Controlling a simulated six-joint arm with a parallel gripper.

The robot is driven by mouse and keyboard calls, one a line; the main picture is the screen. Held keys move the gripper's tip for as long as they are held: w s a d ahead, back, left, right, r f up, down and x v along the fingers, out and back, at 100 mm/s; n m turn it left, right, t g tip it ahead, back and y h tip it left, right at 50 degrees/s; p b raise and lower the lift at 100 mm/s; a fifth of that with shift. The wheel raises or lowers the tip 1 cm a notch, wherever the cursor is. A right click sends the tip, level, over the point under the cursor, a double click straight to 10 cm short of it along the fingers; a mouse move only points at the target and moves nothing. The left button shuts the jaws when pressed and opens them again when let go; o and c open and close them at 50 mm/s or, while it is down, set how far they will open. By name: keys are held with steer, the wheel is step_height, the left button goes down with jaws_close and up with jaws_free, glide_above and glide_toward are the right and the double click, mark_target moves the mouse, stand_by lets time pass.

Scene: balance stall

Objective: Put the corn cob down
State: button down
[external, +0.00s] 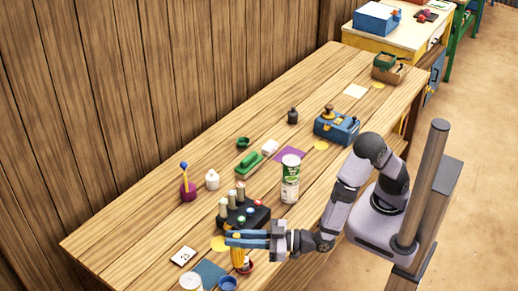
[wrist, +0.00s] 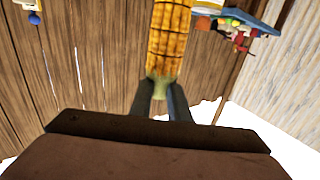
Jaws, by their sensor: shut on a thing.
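The yellow corn cob (external: 237,256) shows just below my fingers at the near end of the wooden table. My gripper (external: 236,239) reaches left over the table and is shut on the cob. In the wrist view the cob (wrist: 169,40) stands out from between the two dark fingers (wrist: 162,92), which grip its pale greenish stem end. Its far end is cut off by the top of the wrist view. My fingers hide part of the cob in the external view, and I cannot tell whether it touches anything below.
A small red-rimmed item (external: 245,267) is close beside the cob. A dark block with several pegs (external: 243,217) stands just behind my gripper, and a can (external: 290,180) is farther right. A blue cloth (external: 209,273), white cup (external: 191,281) and blue bowl (external: 228,283) lie near the front.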

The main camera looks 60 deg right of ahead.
steer(key=d+r+m+t+h, duration=0.1)
steer(key=d+m+h, duration=1.3)
steer(key=d, duration=1.4)
step_height(320, 180, down, 10)
steer(key=n+h, duration=0.2)
steer(key=n, duration=0.1)
steer(key=shift+s, duration=0.15)
steer(key=shift+f, duration=0.15)
steer(key=c, duration=1.7)
jaws_free()
steer(key=shift+o, duration=0.2)
